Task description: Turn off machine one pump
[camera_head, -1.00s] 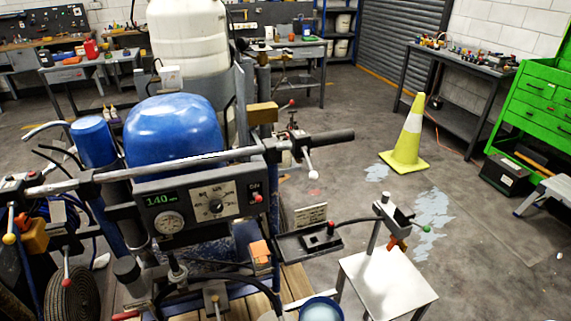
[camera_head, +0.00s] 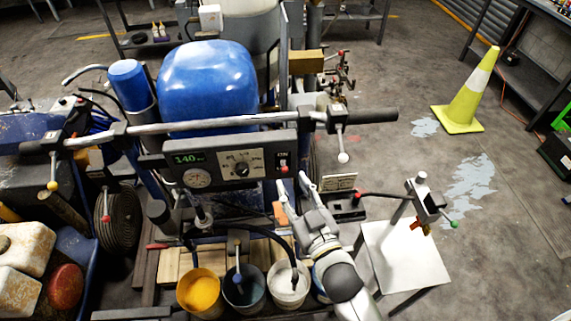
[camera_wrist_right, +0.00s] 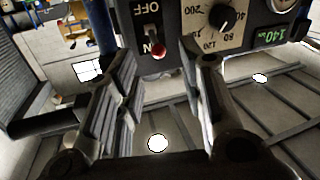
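The pump control panel (camera_head: 237,160) is a dark box under the handlebar, with a green readout, a gauge and a dial. A small red-tipped toggle switch (camera_head: 283,168) sits at its right end. In the right wrist view the switch (camera_wrist_right: 158,50) shows upside down, its red tip beside the ON label and away from the OFF label. My right gripper (camera_head: 292,184) is open, with its fingertips just below the switch. In the wrist view its two fingers (camera_wrist_right: 165,75) stand either side of the switch, with nothing between them. My left gripper is not in view.
The handlebar (camera_head: 230,122) runs across above the panel. A blue tank (camera_head: 208,85) stands behind it. Paint buckets (camera_head: 199,292) stand below the panel, beside my right arm. A small metal table (camera_head: 405,255) and a yellow cone (camera_head: 468,95) stand to the right.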

